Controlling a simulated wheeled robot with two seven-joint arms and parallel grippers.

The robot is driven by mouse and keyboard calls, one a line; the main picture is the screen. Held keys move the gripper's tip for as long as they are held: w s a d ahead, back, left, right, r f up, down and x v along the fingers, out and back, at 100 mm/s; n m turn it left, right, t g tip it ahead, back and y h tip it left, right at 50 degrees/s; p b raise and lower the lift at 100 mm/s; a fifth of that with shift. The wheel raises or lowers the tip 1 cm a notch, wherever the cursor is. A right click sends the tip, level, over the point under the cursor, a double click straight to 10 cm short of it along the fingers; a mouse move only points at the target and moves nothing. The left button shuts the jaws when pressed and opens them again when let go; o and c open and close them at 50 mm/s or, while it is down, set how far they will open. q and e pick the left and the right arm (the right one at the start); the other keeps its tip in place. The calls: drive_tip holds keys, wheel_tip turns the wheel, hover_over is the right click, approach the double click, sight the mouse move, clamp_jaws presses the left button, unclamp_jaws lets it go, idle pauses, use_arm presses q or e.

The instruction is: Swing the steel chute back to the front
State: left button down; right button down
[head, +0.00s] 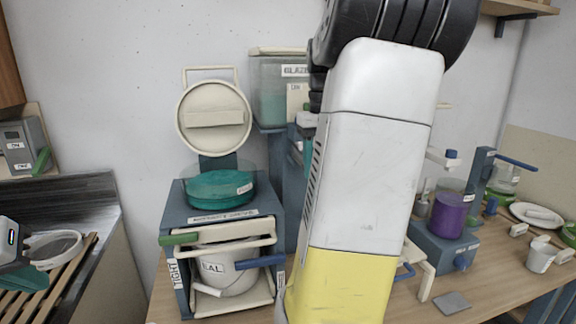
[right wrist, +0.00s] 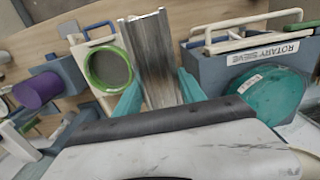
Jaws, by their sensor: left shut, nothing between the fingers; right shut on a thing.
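The steel chute (right wrist: 150,62) is a long grey metal trough in the right wrist view, running up from between my right gripper's teal fingers. My right gripper (right wrist: 157,98) is shut on it. It lies between a cream frame with a green ring and the blue cabinet labelled ROTARY. In the head view my white and yellow right arm fills the middle, and the chute and right gripper cannot be seen there. My left gripper (head: 28,280) is at the far left edge, partly cut off, with teal fingers shut and empty beside the wooden slatted rack.
The blue cabinet (head: 179,210) carries a teal basin (head: 222,187) under a raised cream lid, with a white bucket (head: 225,277) below. A glaze tank (head: 272,85) stands behind. Right of my arm are a purple cylinder (head: 450,216), a white jug (head: 541,256) and a grey pad (head: 452,303).

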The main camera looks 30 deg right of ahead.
drive_tip(key=shift+r, duration=0.1)
drive_tip(key=c, duration=0.7)
unclamp_jaws()
wheel_tip(320, 180, up, 8)
drive_tip(key=shift+f, duration=0.15)
